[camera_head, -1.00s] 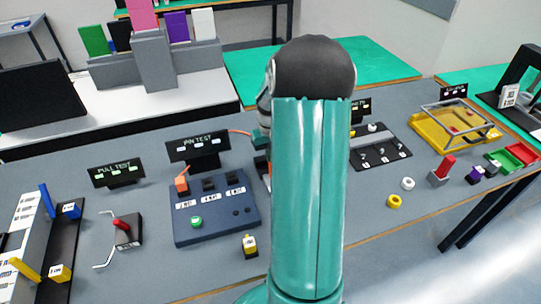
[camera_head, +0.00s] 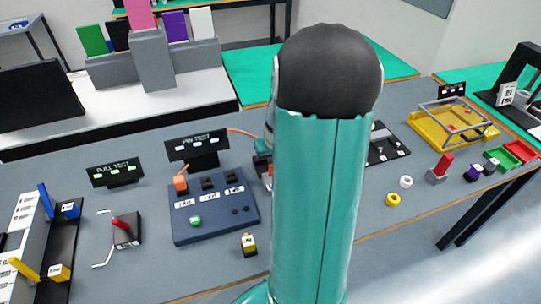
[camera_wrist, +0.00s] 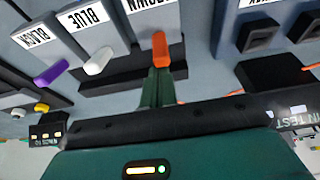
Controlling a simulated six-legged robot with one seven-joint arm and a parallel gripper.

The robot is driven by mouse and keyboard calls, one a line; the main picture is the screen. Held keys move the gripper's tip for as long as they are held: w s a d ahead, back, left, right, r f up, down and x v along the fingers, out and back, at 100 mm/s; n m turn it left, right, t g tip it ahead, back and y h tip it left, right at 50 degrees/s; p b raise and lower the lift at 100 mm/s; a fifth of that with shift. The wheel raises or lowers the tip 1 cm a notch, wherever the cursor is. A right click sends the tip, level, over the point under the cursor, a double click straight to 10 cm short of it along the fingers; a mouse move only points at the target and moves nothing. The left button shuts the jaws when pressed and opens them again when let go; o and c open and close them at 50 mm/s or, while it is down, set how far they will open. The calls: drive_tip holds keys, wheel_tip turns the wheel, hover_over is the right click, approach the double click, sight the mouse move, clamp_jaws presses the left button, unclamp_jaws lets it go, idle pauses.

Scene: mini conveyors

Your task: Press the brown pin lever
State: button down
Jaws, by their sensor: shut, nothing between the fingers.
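In the wrist view, an orange-brown pin lever (camera_wrist: 160,48) stands in a dark slot beside a cut-off label (camera_wrist: 150,5) that seems to read "BROWN". A white lever (camera_wrist: 98,61) and a purple lever (camera_wrist: 51,74) stand to its left, by the "BLUE" and "BLACK" labels. My gripper (camera_wrist: 157,80) has its green fingers together, with nothing held. Their tips appear right at the base of the orange-brown lever; I cannot tell whether they touch it. In the head view my arm hides most of this lever board and my gripper.
Black switches (camera_wrist: 258,36) of the blue panel (camera_head: 215,222) are to the right in the wrist view. The PIN TEST sign (camera_head: 197,145) stands behind that panel, with an orange cable nearby. A yellow tray (camera_head: 445,130) and small rings lie farther right on the table.

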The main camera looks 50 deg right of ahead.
drive_tip(key=shift+r, duration=0.15)
drive_tip(key=shift+r, duration=0.65)
drive_tip(key=shift+r, duration=0.1)
drive_tip(key=shift+s+r, duration=0.1)
drive_tip(key=shift+r, duration=0.1)
drive_tip(key=v, duration=1.3)
drive_tip(key=shift+a+r, duration=0.1)
drive_tip(key=shift+r, duration=0.05)
